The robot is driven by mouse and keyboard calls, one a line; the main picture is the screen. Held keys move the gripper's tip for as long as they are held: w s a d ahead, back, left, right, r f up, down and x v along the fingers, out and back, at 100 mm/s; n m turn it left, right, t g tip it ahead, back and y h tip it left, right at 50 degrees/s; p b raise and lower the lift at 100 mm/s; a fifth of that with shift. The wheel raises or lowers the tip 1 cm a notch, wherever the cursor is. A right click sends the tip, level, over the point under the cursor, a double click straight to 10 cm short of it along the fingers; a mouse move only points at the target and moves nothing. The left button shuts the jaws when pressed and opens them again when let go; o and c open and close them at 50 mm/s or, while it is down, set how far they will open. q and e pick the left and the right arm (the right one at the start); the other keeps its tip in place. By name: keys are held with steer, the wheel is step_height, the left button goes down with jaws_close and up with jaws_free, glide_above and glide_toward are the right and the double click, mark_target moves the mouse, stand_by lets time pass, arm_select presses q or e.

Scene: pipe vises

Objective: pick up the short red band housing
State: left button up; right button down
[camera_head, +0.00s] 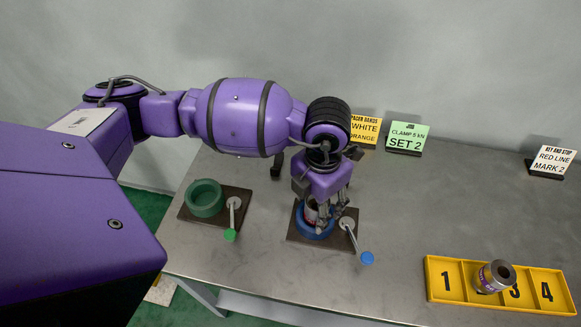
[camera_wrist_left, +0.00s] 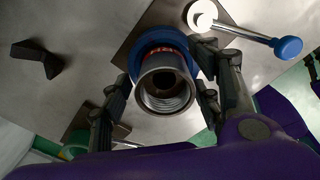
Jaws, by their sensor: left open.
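A short grey metal housing with a red band (camera_head: 311,212) stands in the blue ring vise (camera_head: 315,235) on a dark base plate. In the left wrist view the hollow, threaded housing (camera_wrist_left: 166,88) shows its open end to the camera, with the red band (camera_wrist_left: 160,51) just above the blue ring (camera_wrist_left: 150,38). My left gripper (camera_head: 328,222) is over the blue vise, pointing down. Its fingers are open on either side of the housing, and gaps show in the left wrist view (camera_wrist_left: 165,75). The fingers partly hide the housing in the head view. My right gripper is not in view.
The blue vise's handle (camera_head: 367,258) sticks out at the front right. An empty green vise (camera_head: 205,198) stands to the left. A yellow numbered tray (camera_head: 440,285) holds another housing (camera_head: 496,277) between numbers 1 and 3. Sign cards (camera_head: 407,137) stand at the back. The table between is clear.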

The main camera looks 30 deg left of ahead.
arm_select(q)
steer(key=shift+f, duration=0.15)
jaws_close()
stand_by(0.4)
